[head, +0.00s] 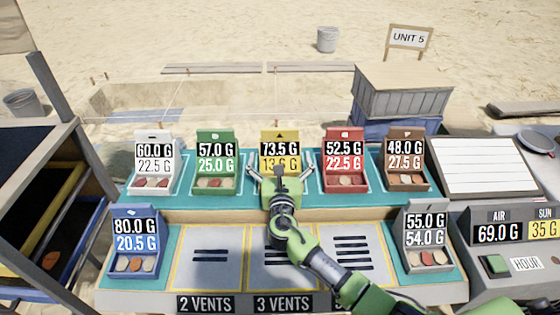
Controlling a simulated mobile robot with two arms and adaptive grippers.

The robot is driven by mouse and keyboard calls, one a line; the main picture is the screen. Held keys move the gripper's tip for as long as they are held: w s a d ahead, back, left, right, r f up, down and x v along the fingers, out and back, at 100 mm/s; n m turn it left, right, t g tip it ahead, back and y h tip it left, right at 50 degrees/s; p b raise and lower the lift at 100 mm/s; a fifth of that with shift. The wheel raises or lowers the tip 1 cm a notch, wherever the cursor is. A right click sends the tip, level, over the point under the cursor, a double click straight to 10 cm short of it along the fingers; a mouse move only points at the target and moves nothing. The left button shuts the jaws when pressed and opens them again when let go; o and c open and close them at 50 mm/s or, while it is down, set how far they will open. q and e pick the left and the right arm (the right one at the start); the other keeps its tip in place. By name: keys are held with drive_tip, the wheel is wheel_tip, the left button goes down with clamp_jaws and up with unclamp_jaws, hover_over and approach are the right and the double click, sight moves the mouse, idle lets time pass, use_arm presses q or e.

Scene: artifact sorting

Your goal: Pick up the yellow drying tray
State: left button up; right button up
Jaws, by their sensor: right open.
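The yellow drying tray (280,145) stands in the middle of the back row on the teal table top. Its card reads 73.5 G, with a lower number partly covered by my gripper. My right gripper (281,166) is open in front of the yellow tray, with one finger at each side of it. The gripper body hides the tray's lower front and its contents. I cannot tell whether the fingers touch the tray. My left gripper is not in view.
White (153,150), green (216,150), red (344,148) and brown (405,148) trays flank it in the back row. A blue tray (136,228) and a grey tray (426,228) stand in front. Vented panels (210,275) lie between them. A dark shelf (40,200) stands left.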

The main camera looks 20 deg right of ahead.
drive_tip(key=shift+w, duration=0.1)
drive_tip(key=c, duration=1.4)
drive_tip(key=shift+o, duration=0.2)
drive_tip(key=shift+r, duration=0.1)
